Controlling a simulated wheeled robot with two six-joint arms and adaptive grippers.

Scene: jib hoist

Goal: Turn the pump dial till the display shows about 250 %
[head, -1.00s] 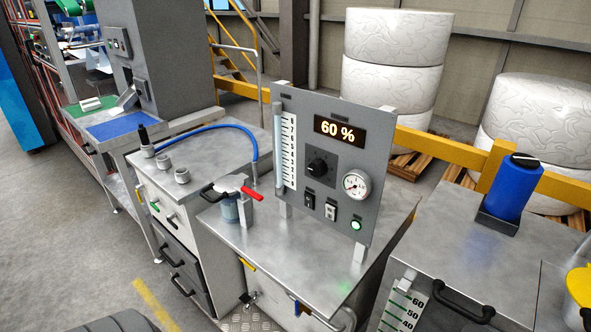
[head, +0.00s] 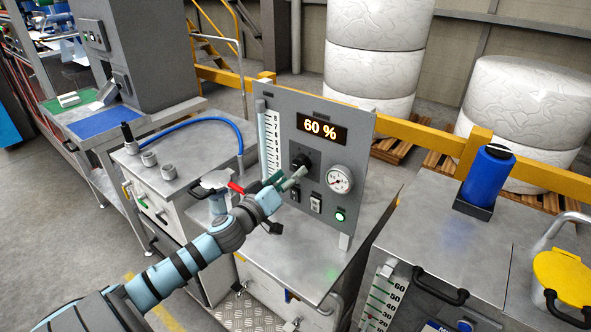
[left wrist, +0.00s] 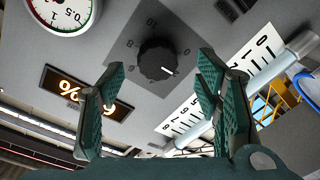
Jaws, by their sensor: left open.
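The pump dial (head: 301,162) is a black knob on a dark square plate on the grey upright panel (head: 354,130). It also shows in the left wrist view (left wrist: 157,60), with a white pointer line and numbers around it. The display (head: 321,129) above it reads 60 %, and it appears upside down in the left wrist view (left wrist: 88,92). My left gripper (head: 296,176) is just in front of the dial. In the left wrist view its two green-padded fingers (left wrist: 160,88) are open, with the dial beyond and between them, apparently not touched. My right gripper is not in view.
A round gauge (head: 340,179) sits right of the dial, with switches and a lit green button (head: 340,216) below. A scale strip (head: 272,143) is at the panel's left. A red-handled valve (head: 236,188) stands near my left arm. A blue cylinder (head: 487,175) stands on the right bench.

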